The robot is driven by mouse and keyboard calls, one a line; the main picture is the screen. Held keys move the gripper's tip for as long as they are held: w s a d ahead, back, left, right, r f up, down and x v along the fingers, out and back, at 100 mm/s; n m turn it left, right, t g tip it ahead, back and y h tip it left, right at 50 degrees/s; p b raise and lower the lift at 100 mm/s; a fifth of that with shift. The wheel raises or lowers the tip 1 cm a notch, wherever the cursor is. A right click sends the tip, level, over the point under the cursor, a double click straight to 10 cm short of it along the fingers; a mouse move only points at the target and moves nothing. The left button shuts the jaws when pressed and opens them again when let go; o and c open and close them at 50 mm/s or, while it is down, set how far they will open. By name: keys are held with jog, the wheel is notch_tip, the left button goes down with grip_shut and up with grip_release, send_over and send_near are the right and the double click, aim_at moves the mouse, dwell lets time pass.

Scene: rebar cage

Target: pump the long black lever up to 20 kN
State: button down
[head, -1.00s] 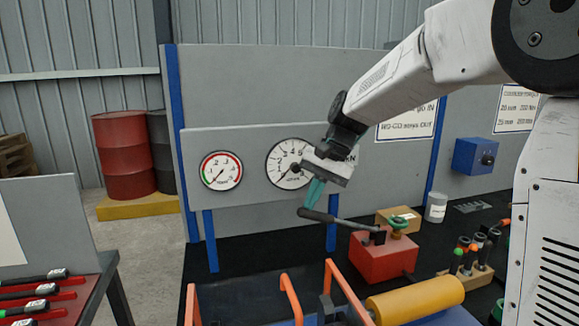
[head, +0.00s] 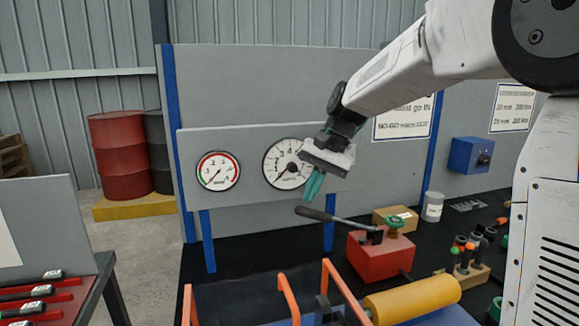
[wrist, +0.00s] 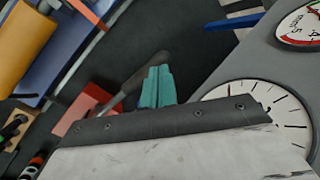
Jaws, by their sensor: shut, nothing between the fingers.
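In the wrist view the lever (wrist: 134,84) passes close beside the fingertips (wrist: 158,68). The large white gauge (head: 288,164) is partly hidden by my gripper; its needle points to the lower left, near the low end.
A smaller gauge (head: 218,171) hangs left on the grey panel. A yellow cylinder (head: 413,299) and orange bars (head: 288,298) stand in front of the pump. A cardboard box (head: 395,218) and grey can (head: 433,206) stand behind it. Black bench surface left of the pump is clear.

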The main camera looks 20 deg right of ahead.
dwell(0.4)
jog(key=shift+a+f, duration=0.3)
jog(key=shift+f, duration=0.35)
jog(key=shift+f, duration=0.1)
jog(key=shift+a+f, duration=0.25)
jog(key=shift+f, duration=0.3)
jog(key=shift+a+f, duration=0.25)
jog(key=shift+f, duration=0.4)
